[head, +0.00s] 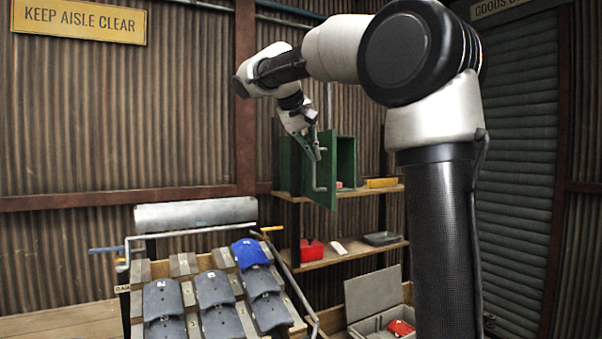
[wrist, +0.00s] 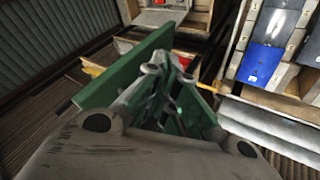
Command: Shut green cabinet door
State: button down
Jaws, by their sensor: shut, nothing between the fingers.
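The green cabinet (head: 346,158) stands on the upper shelf by the corrugated wall. Its green door (head: 327,181) stands open, swung out from the cabinet toward the head camera. A grey bar handle (head: 317,176) is on the door. My gripper (head: 317,157) is shut and empty, pointing down close beside the door near the handle's upper end; I cannot tell whether it touches. In the wrist view the gripper's fingers (wrist: 165,75) lie between green panels (wrist: 128,68), and they hide part of the green surface behind them.
The upper shelf (head: 375,189) also holds a yellow item (head: 382,183). A red bin (head: 312,250) and a grey tray (head: 382,238) are on the lower shelf. A sloped rack (head: 140,305) with grey and blue curved tiles stands left. An open box (head: 375,324) sits below.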

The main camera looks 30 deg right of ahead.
send_near(328, 189)
jog(key=x, duration=0.5)
jog(key=shift+f, duration=0.1)
dwell(0.3)
